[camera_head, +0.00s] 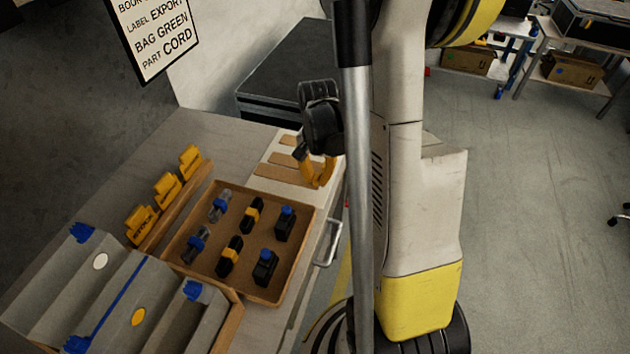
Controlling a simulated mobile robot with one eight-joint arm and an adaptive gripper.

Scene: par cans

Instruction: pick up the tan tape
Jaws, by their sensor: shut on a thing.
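My gripper (316,172) is at the right end of a pale board (262,178), below its black wrist. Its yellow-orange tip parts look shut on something. The held thing is too small and too covered to make out clearly. I cannot tell for certain which thing is the tan tape. Flat tan strips (283,172) lie on the pale board just left of my gripper. My own column and arm hide what is right of the gripper.
A brown tray (288,287) with several black, yellow and blue-topped containers stands in front of the board. Yellow cards (168,187) stand in a wooden rail on the left. Grey bins (135,305) fill the near left. A dark cabinet (290,75) stands behind.

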